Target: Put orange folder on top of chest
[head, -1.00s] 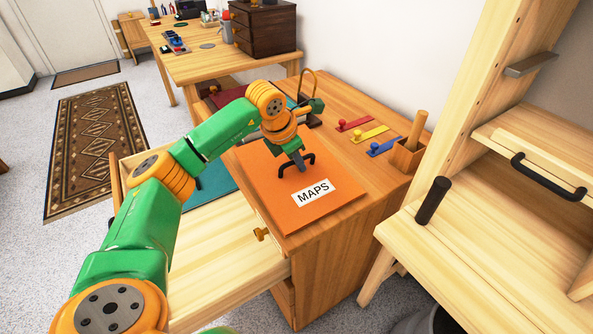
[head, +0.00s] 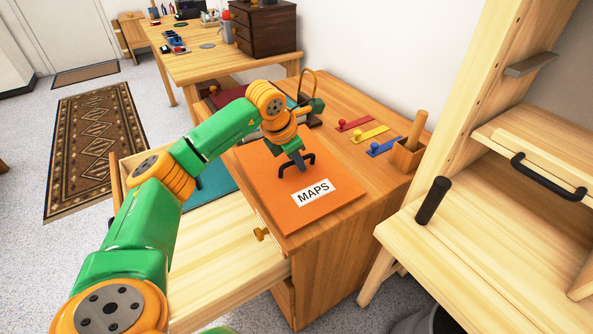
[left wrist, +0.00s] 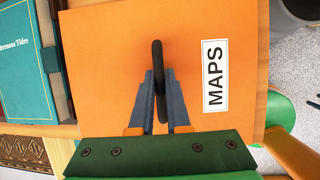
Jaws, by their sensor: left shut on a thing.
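The orange folder (head: 282,205) with a white MAPS label lies flat on top of the wooden chest (head: 345,205). It has a black handle on its upper face. My left gripper (head: 299,164) is above the folder with its fingers shut on the handle. In the left wrist view the fingers (left wrist: 159,92) close on both sides of the black handle, and the orange folder (left wrist: 105,60) fills most of the picture. My right gripper is not in view.
An open drawer (head: 225,255) with a teal book (head: 212,178) juts out left of the folder. Red, yellow and blue small pieces (head: 370,133) and a wooden holder (head: 408,155) stand to the right. A pale wooden cabinet (head: 480,240) is at the right.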

